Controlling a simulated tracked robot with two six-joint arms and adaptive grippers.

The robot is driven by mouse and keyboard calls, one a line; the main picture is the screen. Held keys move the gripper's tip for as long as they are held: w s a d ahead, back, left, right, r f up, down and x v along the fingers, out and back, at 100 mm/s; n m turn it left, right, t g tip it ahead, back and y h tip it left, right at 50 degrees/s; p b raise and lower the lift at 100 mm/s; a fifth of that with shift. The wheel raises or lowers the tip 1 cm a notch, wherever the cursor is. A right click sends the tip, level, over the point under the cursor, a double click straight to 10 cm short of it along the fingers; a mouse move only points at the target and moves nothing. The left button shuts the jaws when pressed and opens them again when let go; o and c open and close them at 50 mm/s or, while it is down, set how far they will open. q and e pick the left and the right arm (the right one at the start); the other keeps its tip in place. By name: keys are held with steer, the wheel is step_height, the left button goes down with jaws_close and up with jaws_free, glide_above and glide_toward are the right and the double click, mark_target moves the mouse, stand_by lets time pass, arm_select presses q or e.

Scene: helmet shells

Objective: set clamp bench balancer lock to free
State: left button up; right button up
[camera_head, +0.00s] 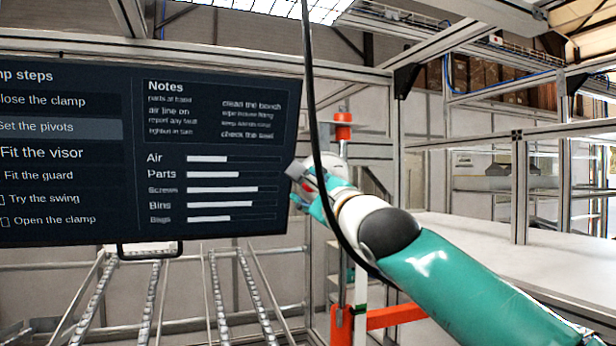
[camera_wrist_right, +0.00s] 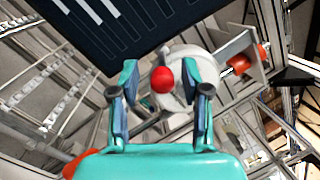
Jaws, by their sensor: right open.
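The balancer shows in the right wrist view as a round pale grey body (camera_wrist_right: 187,62) with a red ball knob (camera_wrist_right: 162,79), which I take to be its lock. In the head view, the balancer (camera_head: 338,166) is partly hidden behind my right gripper (camera_head: 303,180), below an orange-red part (camera_head: 343,126). In the wrist view, my right gripper (camera_wrist_right: 160,72) is open, its teal fingers on either side of the red knob. I see gaps between knob and fingers; contact is not clear. The lock's setting cannot be read. My left gripper is not in view.
A dark screen (camera_head: 140,150) with steps and notes stands close left of my right gripper. A black hose (camera_head: 309,75) hangs across my right forearm. Roller rails (camera_head: 215,295) lie below the screen. An orange bracket (camera_head: 395,315) is below my arm; white shelving (camera_head: 480,240) stands right.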

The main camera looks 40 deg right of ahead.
steer(key=shift+w+d+r, duration=0.1)
steer(key=shift+w, duration=0.2)
steer(key=shift+c, duration=0.2)
jaws_close()
